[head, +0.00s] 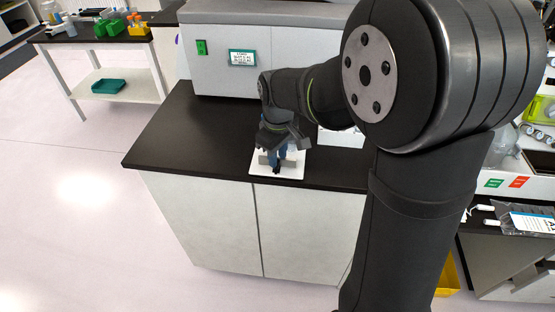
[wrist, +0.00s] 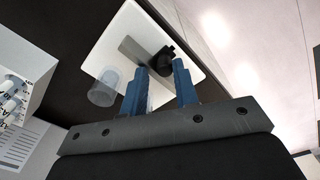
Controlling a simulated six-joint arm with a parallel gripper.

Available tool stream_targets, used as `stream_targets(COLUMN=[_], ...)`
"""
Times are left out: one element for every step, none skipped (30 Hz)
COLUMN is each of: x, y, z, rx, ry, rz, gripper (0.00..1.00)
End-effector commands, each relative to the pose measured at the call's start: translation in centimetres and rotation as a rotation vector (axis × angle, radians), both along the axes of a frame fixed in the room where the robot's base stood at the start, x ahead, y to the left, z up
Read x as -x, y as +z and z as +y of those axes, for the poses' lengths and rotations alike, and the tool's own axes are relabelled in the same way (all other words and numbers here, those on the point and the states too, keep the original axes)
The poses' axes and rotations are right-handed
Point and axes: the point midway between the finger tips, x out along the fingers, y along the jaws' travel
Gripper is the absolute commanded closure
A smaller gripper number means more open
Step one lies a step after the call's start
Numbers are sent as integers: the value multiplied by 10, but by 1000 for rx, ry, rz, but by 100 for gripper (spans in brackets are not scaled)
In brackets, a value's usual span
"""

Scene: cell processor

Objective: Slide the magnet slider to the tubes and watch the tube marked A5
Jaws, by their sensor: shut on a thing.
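A white plate (head: 292,172) lies near the front edge of the black counter, and it fills the upper middle of the wrist view (wrist: 112,45). On it is the magnet slider, a grey bar (wrist: 130,47) with a black knob (wrist: 162,60). My gripper (head: 277,156) is low over the plate. In the wrist view its two blue fingers (wrist: 160,68) are shut on the black knob, one on each side. A clear tube (wrist: 104,90) stands beside the grey bar, near the left finger. No A5 mark is readable on it.
A white rack (wrist: 14,92) with several white-capped tubes stands at the wrist view's left; its lettering is too small to read. A grey machine (head: 215,60) with a small screen (head: 242,57) stands behind. The counter (head: 185,140) left of the plate is clear.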

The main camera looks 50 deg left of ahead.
Motion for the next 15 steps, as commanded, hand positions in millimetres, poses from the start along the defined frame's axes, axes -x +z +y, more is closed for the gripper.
stream_targets(x=[12,12,12,12,11,11,10,9,8,7,7,5,4,3,2], y=[-23,-23,-23,-23,-23,-23,-23,-23,-23,-23,-23,-23,-23,-23,-23], z=[-9,-9,-8,-8,-8,-7,-7,-6,-5,-4,-3,-2,0,1,2], rx=[43,43,42,42,42,42,41,41,40,40,40,40,39,39,39], ry=[1,2,2,2,2,2,2,2,2,2,2,2,2,2,2], rz=[32,32,31,31,31,31,31,31,31,31,31,31,31,31,31], gripper=[100,100,100,100,100,100,100,100,100,100,100,100,100,100,100])
